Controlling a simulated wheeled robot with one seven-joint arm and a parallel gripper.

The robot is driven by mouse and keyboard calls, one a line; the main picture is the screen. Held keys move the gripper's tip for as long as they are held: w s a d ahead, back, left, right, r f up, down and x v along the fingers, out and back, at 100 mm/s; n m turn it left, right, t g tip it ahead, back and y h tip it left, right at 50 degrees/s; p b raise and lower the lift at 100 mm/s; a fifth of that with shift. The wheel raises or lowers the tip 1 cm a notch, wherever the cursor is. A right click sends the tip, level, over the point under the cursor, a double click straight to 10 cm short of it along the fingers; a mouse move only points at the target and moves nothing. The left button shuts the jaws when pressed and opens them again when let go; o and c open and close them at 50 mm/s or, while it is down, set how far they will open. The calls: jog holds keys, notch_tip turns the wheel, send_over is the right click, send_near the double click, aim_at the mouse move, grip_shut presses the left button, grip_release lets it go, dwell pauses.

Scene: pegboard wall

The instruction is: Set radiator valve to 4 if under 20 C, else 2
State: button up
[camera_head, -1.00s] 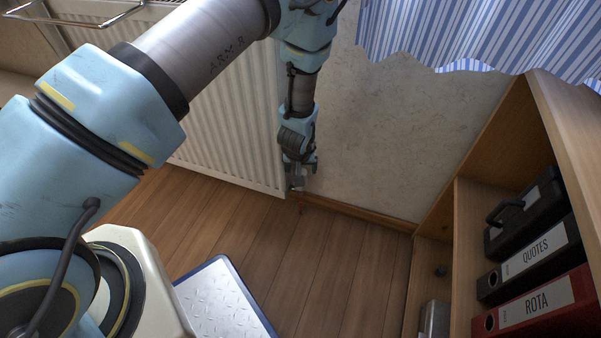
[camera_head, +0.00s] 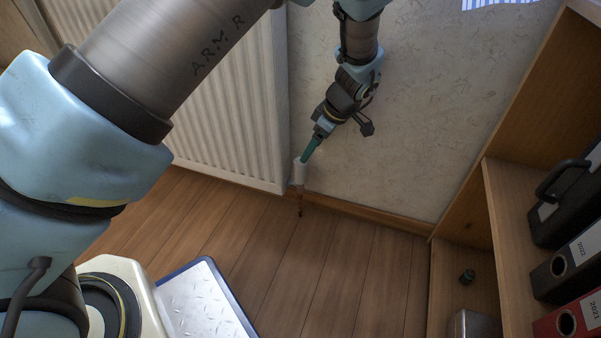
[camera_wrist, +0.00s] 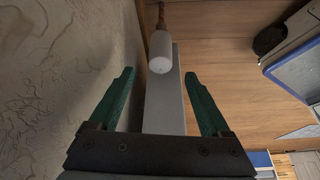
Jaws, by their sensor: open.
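The white radiator (camera_head: 220,95) hangs on the wall left of my gripper. Its valve has a white cylindrical knob (camera_head: 299,172) at the radiator's lower right corner, on a copper-coloured pipe (camera_head: 299,203). The knob also shows in the wrist view (camera_wrist: 160,54), ahead of my fingertips and between their lines. My gripper (camera_wrist: 157,78) is open and empty, with two green fingers apart. In the head view my gripper (camera_head: 306,156) is just above the knob; I cannot tell whether it touches. Numbers on the knob are not readable. No thermometer reading is visible.
A wooden shelf unit (camera_head: 513,195) stands at the right with binders (camera_head: 581,262) and a black case (camera_head: 563,195). A metal plate with a blue edge (camera_head: 200,300) lies low at the left. The wooden floor (camera_head: 330,270) between is clear.

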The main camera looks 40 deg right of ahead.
aim_at(300, 167)
jog(key=b+x, duration=0.3)
jog(key=x, duration=0.7)
jog(key=shift+s+b, duration=0.1)
jog(key=shift+b, duration=0.25)
jog(key=shift+c, duration=0.3)
grip_shut()
jog(key=shift+r, duration=0.15)
jog(key=m+h+p, duration=0.1)
jog(key=m+p, duration=0.1)
jog(key=shift+m, duration=0.4)
jog(key=shift+m+h+p, duration=0.7)
jog(key=shift+m+p, duration=0.35)
jog(key=shift+m, duration=0.65)
